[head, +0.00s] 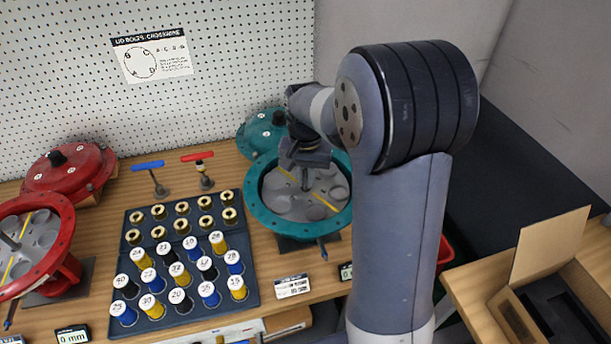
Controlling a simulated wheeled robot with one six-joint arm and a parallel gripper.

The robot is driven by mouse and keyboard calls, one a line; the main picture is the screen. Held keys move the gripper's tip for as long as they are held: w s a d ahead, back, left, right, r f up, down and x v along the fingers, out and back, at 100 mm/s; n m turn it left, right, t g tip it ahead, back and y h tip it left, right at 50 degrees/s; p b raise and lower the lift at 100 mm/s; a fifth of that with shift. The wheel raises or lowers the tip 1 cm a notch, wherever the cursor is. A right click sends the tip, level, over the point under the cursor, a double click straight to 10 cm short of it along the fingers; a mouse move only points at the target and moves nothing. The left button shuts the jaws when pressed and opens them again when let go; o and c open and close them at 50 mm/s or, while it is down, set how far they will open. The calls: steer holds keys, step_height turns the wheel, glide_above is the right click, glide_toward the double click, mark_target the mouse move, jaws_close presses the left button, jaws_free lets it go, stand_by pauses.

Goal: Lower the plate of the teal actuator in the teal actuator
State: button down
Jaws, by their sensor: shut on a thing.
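The teal actuator (264,222) is an open round housing with a wide flanged rim, standing on the wooden bench in the head view. Its grey plate (286,207) has round recesses and a yellow stripe, and shows inside the rim. My gripper (305,178) points down over the middle of the plate and is shut on the plate, seemingly at its centre. The fingertips and the exact grip are partly hidden. I cannot tell how high the plate sits above the housing floor. My arm hides the right side of the actuator.
A teal lid (262,132) lies behind the actuator. A dark tray (243,297) of labelled spools stands to the left, with blue and red T-handled tools (148,166) behind it. A red actuator (62,215) and red lid (75,172) are far left. An open cardboard box (515,315) is right.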

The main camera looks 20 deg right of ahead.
steer(key=shift+f, duration=0.15)
steer(key=c, duration=1.4)
jaws_free()
step_height(320, 180, up, 11)
steer(key=shift+f+b, duration=0.1)
steer(key=shift+b, duration=0.45)
steer(key=shift+f, duration=0.1)
step_height(320, 180, down, 10)
steer(key=shift+f+p, duration=0.15)
steer(key=shift+p, duration=0.5)
steer(key=shift+r, duration=0.25)
